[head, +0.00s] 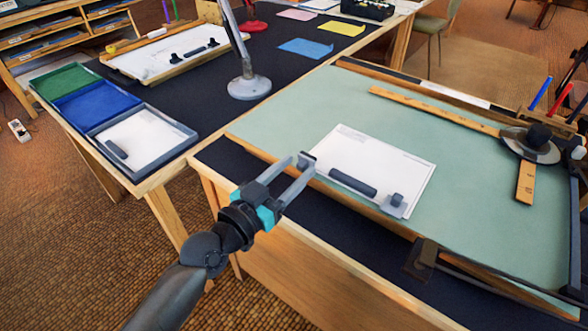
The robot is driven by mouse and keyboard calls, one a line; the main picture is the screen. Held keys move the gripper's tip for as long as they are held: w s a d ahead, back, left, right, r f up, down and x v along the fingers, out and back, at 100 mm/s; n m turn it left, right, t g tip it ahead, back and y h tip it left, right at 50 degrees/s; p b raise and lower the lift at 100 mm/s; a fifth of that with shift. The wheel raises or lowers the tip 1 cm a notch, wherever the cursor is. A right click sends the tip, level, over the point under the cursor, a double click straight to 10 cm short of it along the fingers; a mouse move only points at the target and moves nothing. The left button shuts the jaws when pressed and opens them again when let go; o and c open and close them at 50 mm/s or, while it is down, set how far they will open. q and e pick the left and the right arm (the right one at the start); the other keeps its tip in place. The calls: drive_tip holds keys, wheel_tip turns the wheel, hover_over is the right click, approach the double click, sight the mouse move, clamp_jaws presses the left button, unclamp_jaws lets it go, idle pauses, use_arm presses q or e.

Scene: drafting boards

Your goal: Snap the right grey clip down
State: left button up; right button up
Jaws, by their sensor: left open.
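The right grey clip (396,203) sits at the lower right corner of a white sheet (385,160) on the green drafting board (470,185). It has a light grey base with a darker block standing up on it. Another clip, darker, (307,159) is at the sheet's lower left corner. A dark grey bar (352,182) lies along the sheet's lower edge between them. My left gripper (298,166) is open and empty, its fingertips close to the left clip and well left of the right clip. I cannot tell whether they touch anything. My right gripper is not in view.
Pens stand at the far right. A dark bracket (423,257) is at the board's front edge. Trays (140,140) and a lamp base (249,87) are left.

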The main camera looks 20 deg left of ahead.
use_arm(q)
drive_tip(key=shift+w+d, duration=0.1)
drive_tip(key=shift+w, duration=0.1)
clamp_jaws()
idle(0.4)
